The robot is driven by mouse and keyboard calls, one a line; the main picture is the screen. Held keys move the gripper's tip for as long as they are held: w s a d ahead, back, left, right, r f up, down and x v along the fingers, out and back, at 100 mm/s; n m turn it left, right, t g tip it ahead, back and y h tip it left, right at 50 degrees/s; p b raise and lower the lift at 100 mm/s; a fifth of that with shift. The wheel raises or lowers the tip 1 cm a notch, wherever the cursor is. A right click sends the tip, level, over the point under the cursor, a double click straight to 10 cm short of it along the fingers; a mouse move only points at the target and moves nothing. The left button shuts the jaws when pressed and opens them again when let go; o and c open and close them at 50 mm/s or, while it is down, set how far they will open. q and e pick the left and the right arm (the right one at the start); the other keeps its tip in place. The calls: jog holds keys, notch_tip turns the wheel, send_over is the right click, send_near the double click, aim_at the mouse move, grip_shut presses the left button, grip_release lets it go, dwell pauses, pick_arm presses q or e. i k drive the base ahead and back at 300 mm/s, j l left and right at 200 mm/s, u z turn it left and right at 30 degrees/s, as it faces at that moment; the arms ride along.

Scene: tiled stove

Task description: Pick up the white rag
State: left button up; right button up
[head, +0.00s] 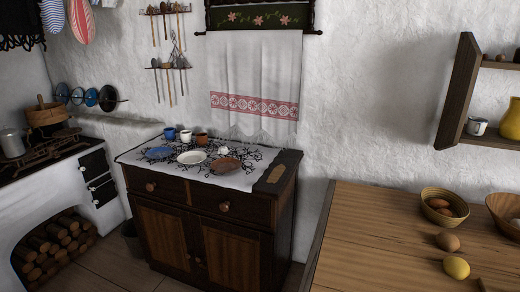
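A white cloth (258,70) with a red patterned band and a lace lower edge hangs from a dark rack on the back wall. It is the largest plain white rag-like thing in view. Another white cloth with a dark pattern (240,180) lies spread on top of a wooden cabinet below. A small white thing (223,150) sits on that cabinet cloth, too small to tell what it is. Neither of my grippers shows in the head view.
The dark wooden cabinet (233,252) carries plates, mugs and a dark board (276,174). Floor shows between stove and cabinet.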

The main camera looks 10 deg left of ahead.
aim_at(223, 151)
jog(key=i+j+z, duration=0.2)
jog(key=j+z, duration=0.25)
jog(key=j, duration=0.55)
jog(key=j+z, duration=0.45)
jog(key=j, duration=0.55)
